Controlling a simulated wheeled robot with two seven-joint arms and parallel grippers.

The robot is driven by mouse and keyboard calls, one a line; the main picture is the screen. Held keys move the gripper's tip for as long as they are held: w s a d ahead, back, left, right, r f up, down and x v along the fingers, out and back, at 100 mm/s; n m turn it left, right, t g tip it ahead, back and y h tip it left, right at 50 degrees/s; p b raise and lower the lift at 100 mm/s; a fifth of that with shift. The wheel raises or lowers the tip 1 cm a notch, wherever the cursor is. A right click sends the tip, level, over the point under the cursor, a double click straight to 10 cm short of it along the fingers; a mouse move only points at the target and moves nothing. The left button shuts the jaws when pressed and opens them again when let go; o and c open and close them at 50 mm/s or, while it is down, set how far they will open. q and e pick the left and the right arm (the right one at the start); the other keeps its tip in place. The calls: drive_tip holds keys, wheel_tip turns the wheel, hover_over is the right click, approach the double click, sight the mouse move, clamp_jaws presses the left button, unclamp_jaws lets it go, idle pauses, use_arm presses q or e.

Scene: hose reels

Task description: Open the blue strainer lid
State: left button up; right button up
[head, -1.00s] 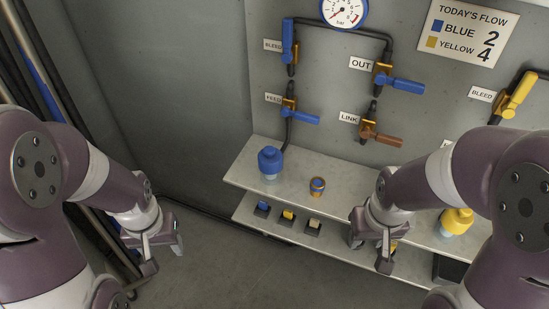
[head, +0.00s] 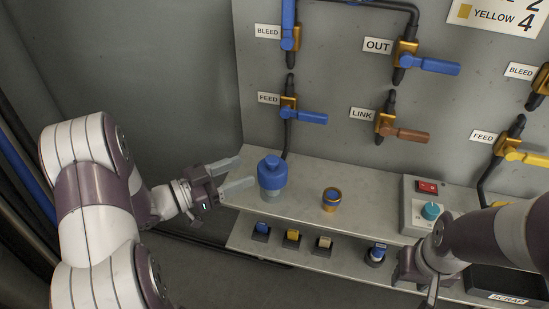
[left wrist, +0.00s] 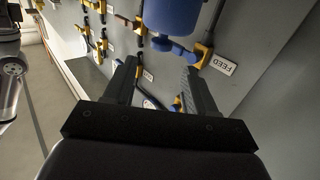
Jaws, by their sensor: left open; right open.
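The blue strainer lid (head: 272,171) sits on a pale, clear-looking strainer body on the upper shelf, below the FEED valve. It also shows large at the top of the left wrist view (left wrist: 172,14). My left gripper (head: 237,173) is open, just left of the strainer, its fingers pointing right toward it. In the left wrist view its two fingers (left wrist: 161,78) are spread with nothing between them. My right gripper (head: 420,278) is low at the right, by the lower shelf, away from the strainer; its fingers are partly cut off.
Several small blocks in holders line the lower shelf. A control box with a teal knob (head: 431,211) stands further right. Valves with lever handles cover the wall behind.

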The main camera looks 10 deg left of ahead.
sight(266, 161)
use_arm(q)
drive_tip(key=x, duration=0.9)
drive_tip(key=shift+w, duration=0.1)
